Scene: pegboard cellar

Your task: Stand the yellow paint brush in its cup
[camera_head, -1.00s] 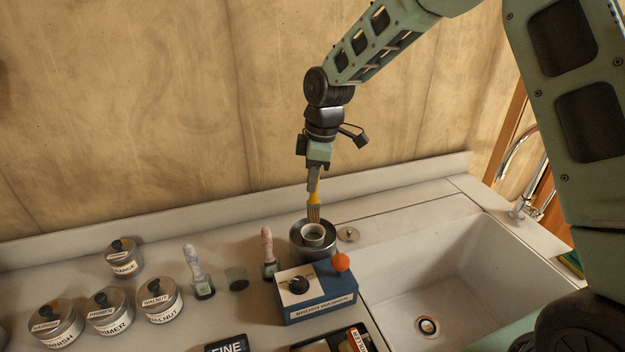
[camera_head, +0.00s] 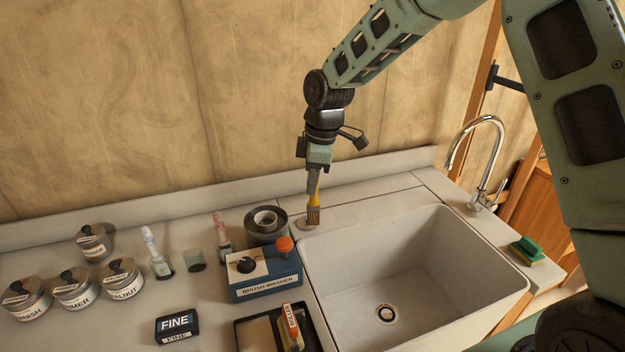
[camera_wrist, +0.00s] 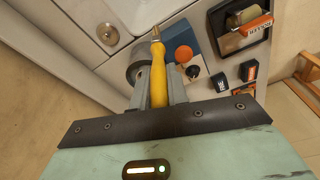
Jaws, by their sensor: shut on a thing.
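The yellow paint brush (camera_head: 314,190) hangs bristles down in my gripper (camera_head: 314,175), over the counter strip just right of the brush washer's round metal pot (camera_head: 282,236). My gripper is shut on its yellow handle. In the wrist view the yellow brush (camera_wrist: 158,80) lies between the two grey fingers of my gripper (camera_wrist: 159,92). A small grey-green cup (camera_head: 195,261) stands on the counter to the left, between two holders with pale-handled brushes. It looks empty, but I cannot see inside clearly.
A brush with a bluish handle (camera_head: 152,242) and one with a pink handle (camera_head: 221,228) flank the cup. The blue-white washer box (camera_head: 265,278) has an orange knob. Several labelled jars (camera_head: 120,280) stand at left. The sink (camera_head: 385,270) opens at right; a tap stands behind.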

